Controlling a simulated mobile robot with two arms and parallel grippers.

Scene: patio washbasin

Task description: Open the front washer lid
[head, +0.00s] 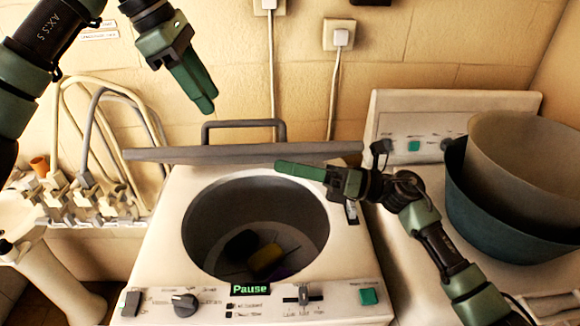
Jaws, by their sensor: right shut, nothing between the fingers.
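The front washer (160,245) stands in the middle with its round drum opening (255,220) uncovered. Its lid (240,152) is raised at the back of the opening and seen nearly edge-on, with a dark handle (243,126) above it. My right gripper (282,169) is shut and empty, over the opening's upper right edge, just below the lid in the picture. I cannot tell whether it touches the lid. My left gripper (206,105) is up at the upper left, apart from the lid, with its fingers overlapping in view. Dark and yellow items (265,257) lie inside the drum.
At right, a second machine (400,120) carries a teal basin (462,200) and a brown basin (525,150). Bent pipes and taps (95,195) and a white basin (15,215) are at left.

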